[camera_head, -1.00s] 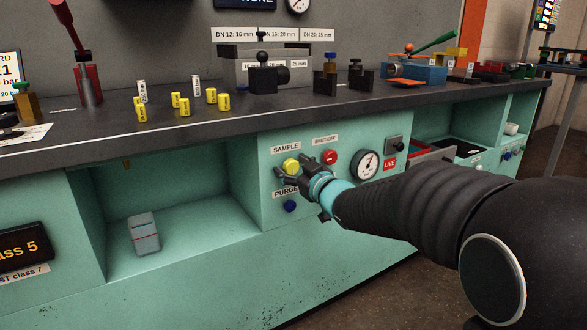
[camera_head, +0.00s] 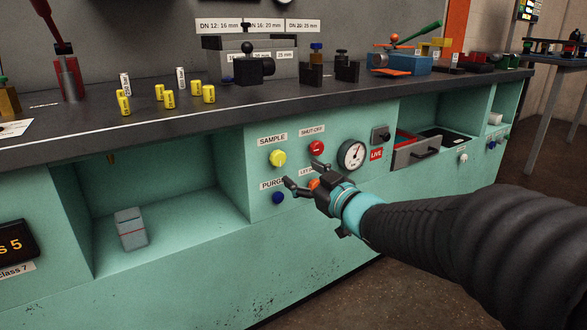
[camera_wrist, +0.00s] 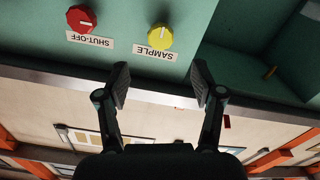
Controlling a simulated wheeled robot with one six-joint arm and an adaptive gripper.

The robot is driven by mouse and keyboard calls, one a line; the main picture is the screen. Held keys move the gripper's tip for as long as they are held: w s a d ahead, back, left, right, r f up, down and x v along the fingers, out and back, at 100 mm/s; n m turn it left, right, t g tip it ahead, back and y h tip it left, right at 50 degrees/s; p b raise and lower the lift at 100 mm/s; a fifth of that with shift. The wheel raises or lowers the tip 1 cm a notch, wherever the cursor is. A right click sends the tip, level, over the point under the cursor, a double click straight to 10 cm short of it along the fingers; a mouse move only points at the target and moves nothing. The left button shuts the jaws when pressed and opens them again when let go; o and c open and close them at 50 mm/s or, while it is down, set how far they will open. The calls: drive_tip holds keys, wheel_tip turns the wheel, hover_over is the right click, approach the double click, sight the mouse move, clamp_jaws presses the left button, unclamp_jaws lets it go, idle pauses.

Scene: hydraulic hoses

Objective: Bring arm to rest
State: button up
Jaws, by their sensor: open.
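My gripper (camera_head: 304,180) is in front of the teal control panel in the head view, its fingers spread and empty. It partly covers a label and an orange-red knob (camera_head: 313,184). The yellow SAMPLE knob (camera_head: 277,158), the red SHUT-OFF knob (camera_head: 316,147) and the blue PURGE knob (camera_head: 278,198) are on the panel near it. In the wrist view, which is upside down, my open gripper (camera_wrist: 160,82) shows nothing between its fingers. The SAMPLE knob (camera_wrist: 160,36) and SHUT-OFF knob (camera_wrist: 81,18) lie beyond the fingertips.
A pressure gauge (camera_head: 352,155) is right of the knobs. An open drawer (camera_head: 415,155) sticks out farther right. The dark worktop (camera_head: 290,107) above carries several yellow fittings (camera_head: 168,98) and clamps. A grey box (camera_head: 131,229) stands in the open compartment at left. Floor is clear at lower right.

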drive_tip(key=shift+s+d, duration=0.35)
drive_tip(key=shift+s, duration=0.15)
